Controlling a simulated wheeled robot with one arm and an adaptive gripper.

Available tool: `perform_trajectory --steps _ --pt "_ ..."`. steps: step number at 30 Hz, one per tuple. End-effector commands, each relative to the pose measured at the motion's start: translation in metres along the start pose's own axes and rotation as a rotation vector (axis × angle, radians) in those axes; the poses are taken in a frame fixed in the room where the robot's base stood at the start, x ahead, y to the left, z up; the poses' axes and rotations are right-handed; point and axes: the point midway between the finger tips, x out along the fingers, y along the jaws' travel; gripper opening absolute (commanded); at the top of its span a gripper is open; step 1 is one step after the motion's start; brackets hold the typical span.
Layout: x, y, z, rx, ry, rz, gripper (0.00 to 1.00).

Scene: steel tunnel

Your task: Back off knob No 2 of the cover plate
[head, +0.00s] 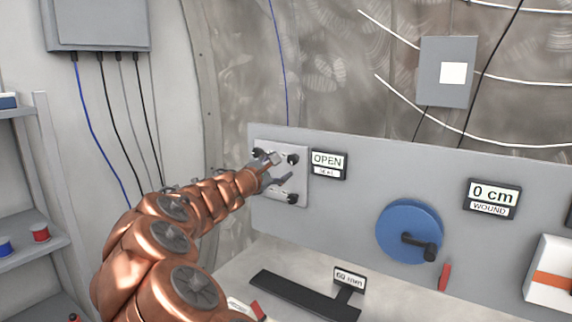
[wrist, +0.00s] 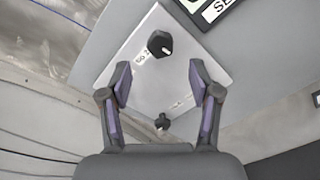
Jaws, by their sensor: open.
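The cover plate (head: 301,178) is a pale square on the grey panel, with dark knobs near its corners. In the head view, one knob (head: 293,159) is at its upper right, one (head: 292,198) at its lower right and one (head: 257,153) at its upper left. My gripper (head: 277,169) is open in front of the plate. In the wrist view, a black lobed knob (wrist: 158,44) with a small tag, seemingly No 2, lies beyond and between the open fingertips (wrist: 160,76). Another knob (wrist: 162,122) shows nearer the palm. The gripper holds nothing.
Shelves (head: 30,250) stand at left.

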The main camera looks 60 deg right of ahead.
Motion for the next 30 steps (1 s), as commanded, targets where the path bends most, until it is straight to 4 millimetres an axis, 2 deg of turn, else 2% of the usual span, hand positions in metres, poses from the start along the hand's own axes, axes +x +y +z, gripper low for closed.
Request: perform_trajectory --steps 6,12,30 --pt "-0.029 -0.001 -0.001 0.001 0.002 -0.001 0.63" --pt "-0.045 0.0 0.0 0.002 0.001 0.0 0.63" --pt "-0.049 -0.001 0.0 0.001 -0.001 -0.002 0.63"
